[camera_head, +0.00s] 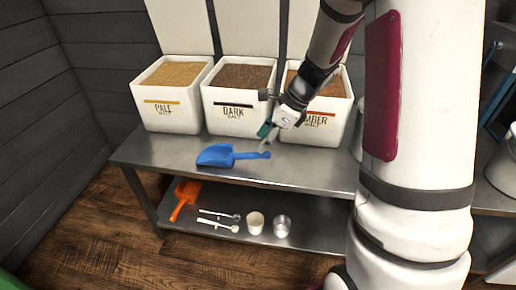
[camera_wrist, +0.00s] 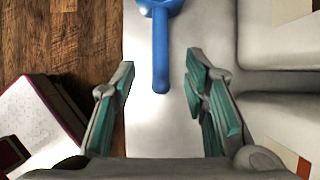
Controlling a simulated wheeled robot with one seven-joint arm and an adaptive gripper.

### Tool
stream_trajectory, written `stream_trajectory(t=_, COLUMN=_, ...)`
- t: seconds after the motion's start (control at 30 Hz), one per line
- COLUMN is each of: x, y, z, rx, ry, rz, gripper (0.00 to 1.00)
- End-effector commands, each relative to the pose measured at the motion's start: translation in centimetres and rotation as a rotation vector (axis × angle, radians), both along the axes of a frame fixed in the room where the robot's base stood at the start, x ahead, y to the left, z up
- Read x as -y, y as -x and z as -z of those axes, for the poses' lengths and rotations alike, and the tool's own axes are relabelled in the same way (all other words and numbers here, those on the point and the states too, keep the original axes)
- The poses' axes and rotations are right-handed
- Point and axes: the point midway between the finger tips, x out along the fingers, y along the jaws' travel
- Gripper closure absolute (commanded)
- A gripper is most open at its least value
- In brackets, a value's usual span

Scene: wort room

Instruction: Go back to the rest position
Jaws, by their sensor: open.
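My gripper (camera_head: 265,138) is above the steel bench (camera_head: 299,169), near the front of the amber malt bin.
Pale (camera_head: 165,117), dark (camera_head: 232,120) and amber (camera_head: 318,133) malt bins stand along the bench's back, the amber one partly hidden by my arm. The lower shelf (camera_head: 262,236) holds an orange scoop (camera_head: 185,194), white utensils (camera_head: 216,223) and two cups (camera_head: 255,223). Wooden floor (camera_head: 98,242) is clear at left.

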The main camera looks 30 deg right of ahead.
Motion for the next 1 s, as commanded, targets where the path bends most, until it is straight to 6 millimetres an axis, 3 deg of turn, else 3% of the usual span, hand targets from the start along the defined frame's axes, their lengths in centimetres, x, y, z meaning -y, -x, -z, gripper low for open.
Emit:
stream_trajectory(t=0.1, x=0.9, y=0.6, z=-2.2, rx=0.003, ry=0.001, rz=0.000, gripper=0.59)
stream_trajectory(t=0.3, x=1.9, y=1.4, z=-4.4, rx=0.002, ry=0.001, rz=0.000, gripper=0.59)
stream_trajectory(t=0.63, x=1.9, y=1.8, z=-5.4, rx=0.004, ry=0.002, rz=-0.017, gripper=0.59)
stream_trajectory(t=0.77, x=-0.2, y=3.3, z=-7.3, rx=0.040, ry=0.028, rz=-0.147, gripper=0.59)
stream_trajectory(t=0.87, x=-2.8, y=5.8, z=-9.6, rx=0.088, ry=0.069, rz=-0.340, gripper=0.59)
stream_trajectory(t=1.0, x=-6.4, y=10.7, z=-12.6, rx=0.160, ry=0.145, rz=-0.664, gripper=0.59)
